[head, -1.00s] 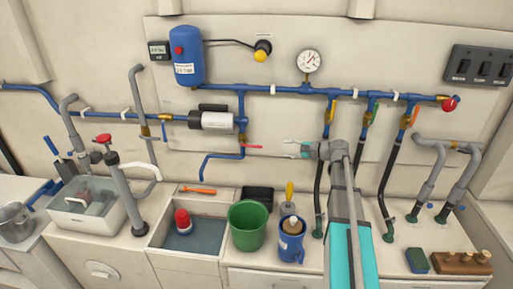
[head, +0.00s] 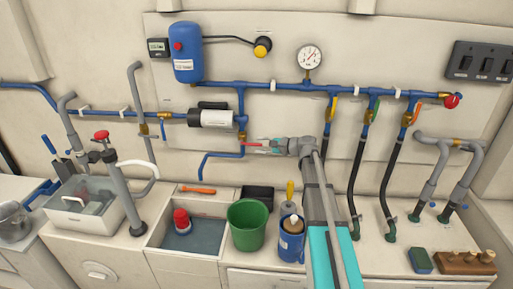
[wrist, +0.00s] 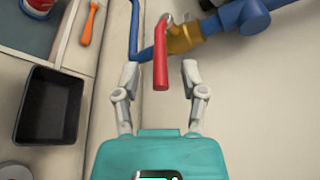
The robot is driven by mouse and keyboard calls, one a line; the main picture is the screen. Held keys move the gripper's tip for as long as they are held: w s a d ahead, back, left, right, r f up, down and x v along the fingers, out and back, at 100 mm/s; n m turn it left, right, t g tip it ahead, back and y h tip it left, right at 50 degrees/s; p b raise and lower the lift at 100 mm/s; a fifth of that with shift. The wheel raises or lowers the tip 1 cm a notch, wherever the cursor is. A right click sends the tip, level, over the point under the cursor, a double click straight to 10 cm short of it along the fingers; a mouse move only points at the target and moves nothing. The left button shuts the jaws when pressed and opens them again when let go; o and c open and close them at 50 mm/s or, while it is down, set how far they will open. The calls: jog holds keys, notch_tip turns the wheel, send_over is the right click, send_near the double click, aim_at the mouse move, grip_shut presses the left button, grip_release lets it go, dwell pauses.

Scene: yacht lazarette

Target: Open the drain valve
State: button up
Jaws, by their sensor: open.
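The drain valve is a brass valve body (wrist: 183,38) on the blue pipe under the pump, with a red lever handle (wrist: 161,62). The red lever also shows in the head view (head: 254,141), sticking out to the right of the pipe. My gripper (wrist: 160,75) is open in the wrist view, with one finger on each side of the lever's free end. I see a gap between the lever and each finger. In the head view my gripper (head: 264,147) is at the lever and partly overlaps it.
A white pump (head: 213,118) sits just above the valve. Below are a green bucket (head: 247,226), a blue jug (head: 291,244), a black tray (wrist: 46,105) and an orange tool (wrist: 88,24). Black hoses (head: 357,178) hang to the right of my arm.

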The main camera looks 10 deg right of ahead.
jog(key=shift+x, duration=1.1)
grip_shut()
